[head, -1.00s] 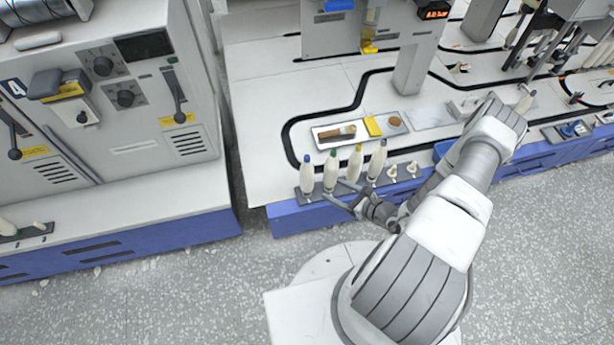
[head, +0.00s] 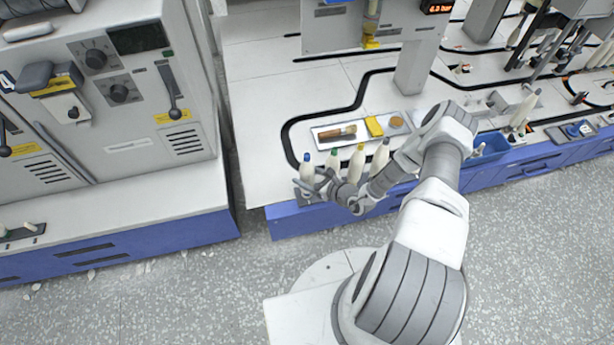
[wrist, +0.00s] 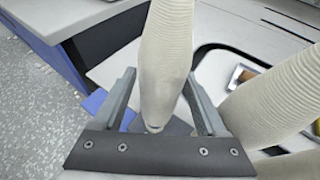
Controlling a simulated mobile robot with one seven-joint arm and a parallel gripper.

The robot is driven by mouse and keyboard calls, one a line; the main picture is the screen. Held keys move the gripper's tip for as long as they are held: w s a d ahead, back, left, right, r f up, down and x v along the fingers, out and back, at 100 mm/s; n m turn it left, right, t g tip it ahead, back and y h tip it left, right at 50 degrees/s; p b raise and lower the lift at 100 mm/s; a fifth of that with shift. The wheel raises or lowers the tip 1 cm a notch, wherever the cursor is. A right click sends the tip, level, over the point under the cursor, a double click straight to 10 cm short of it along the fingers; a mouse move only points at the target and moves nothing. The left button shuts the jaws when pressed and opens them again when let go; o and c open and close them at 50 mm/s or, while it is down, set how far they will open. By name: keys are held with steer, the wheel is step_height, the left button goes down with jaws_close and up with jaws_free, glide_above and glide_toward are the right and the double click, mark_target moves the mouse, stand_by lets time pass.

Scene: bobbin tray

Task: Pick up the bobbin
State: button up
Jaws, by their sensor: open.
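Several cream bobbins stand upright in a row on a dark holder (head: 304,196) at the table's front edge. In the head view they are the blue-topped bobbin (head: 307,170) at the left end, the green-topped bobbin (head: 333,161), the yellow-topped bobbin (head: 357,163) and the dark-topped bobbin (head: 380,156). My gripper (head: 311,182) is open at the blue-topped bobbin. In the wrist view, one bobbin (wrist: 167,55) stands between the open fingers of my gripper (wrist: 160,80), with gaps on both sides. A neighbouring bobbin (wrist: 270,100) stands just outside the right finger.
A blue bin (head: 490,146) is at the right. A grey machine (head: 120,110) stands left across a gap.

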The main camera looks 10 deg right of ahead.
steer(key=x, duration=0.3)
steer(key=shift+f+b, duration=0.2)
steer(key=shift+b, duration=0.15)
steer(key=shift+r, duration=0.1)
steer(key=c, duration=1.2)
steer(key=shift+r, duration=0.1)
